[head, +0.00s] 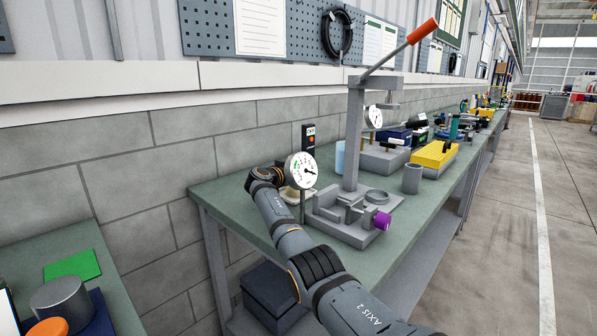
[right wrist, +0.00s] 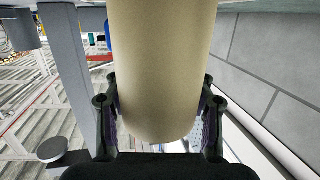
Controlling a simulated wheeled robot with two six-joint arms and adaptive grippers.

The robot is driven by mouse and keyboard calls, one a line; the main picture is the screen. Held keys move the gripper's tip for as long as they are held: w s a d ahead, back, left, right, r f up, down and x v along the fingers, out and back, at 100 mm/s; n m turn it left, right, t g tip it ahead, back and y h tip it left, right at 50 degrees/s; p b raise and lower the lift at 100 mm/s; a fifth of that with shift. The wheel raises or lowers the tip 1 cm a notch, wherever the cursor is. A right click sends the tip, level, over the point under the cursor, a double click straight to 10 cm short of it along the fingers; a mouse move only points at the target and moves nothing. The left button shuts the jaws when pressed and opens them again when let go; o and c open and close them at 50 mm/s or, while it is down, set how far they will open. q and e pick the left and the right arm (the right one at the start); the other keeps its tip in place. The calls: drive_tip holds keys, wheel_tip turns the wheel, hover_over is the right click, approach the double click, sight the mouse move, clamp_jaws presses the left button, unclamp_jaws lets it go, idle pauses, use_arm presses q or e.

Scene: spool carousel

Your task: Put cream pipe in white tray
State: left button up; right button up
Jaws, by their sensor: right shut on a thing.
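The cream pipe (right wrist: 160,65) fills the middle of the right wrist view, with one rounded end towards the bottom. The fingers of my right gripper (right wrist: 160,105) are on either side of it, shut on it. In the head view my right arm reaches up from the bottom to the near left end of the green bench; its fingers and the pipe cannot be made out there. A low pale cream-white thing (head: 297,196) sits on the bench behind the dial gauge, partly hidden; I cannot tell for sure that it is the white tray. My left gripper is not in view.
A dial gauge on a stand (head: 301,171) and a grey lever press (head: 355,130) with a purple knob (head: 383,221) stand close to my right arm. A grey cup (head: 412,179) and yellow block (head: 434,155) are farther along the bench (head: 225,200). A block wall runs behind.

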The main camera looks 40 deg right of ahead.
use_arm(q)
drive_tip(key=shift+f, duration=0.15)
use_arm(e)
drive_tip(key=shift+s, duration=0.1)
drive_tip(key=o, duration=1.3)
drive_tip(key=shift+o, duration=1.3)
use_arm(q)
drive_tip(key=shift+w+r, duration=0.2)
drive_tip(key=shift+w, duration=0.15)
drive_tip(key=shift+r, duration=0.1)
